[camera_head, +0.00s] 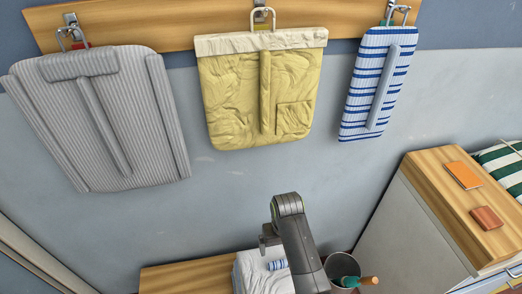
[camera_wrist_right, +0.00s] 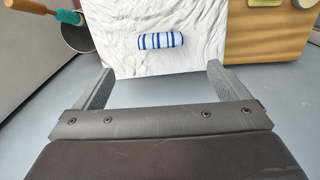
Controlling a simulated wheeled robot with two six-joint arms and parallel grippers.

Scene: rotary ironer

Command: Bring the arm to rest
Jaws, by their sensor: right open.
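My right gripper (camera_head: 266,240) shows in the head view at the lower middle, with my dark arm (camera_head: 300,245) behind it. In the right wrist view its two grey fingers stand wide apart and nothing is between them (camera_wrist_right: 158,72). Beyond the fingertips lies a white wrinkled cloth (camera_wrist_right: 195,40) with a small blue-and-white striped roll (camera_wrist_right: 160,41) on it. The cloth (camera_head: 250,270) and the roll (camera_head: 277,265) also show in the head view, partly hidden by my arm. My left gripper is not in view.
A grey apron (camera_head: 80,130), a yellow one (camera_head: 232,95) and a striped one (camera_head: 365,90) hang on the wall rail (camera_head: 180,22). A grey bin (camera_head: 341,265) holding a wooden-handled tool stands right of my arm. A wood-topped cabinet (camera_head: 440,190) stands at the right.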

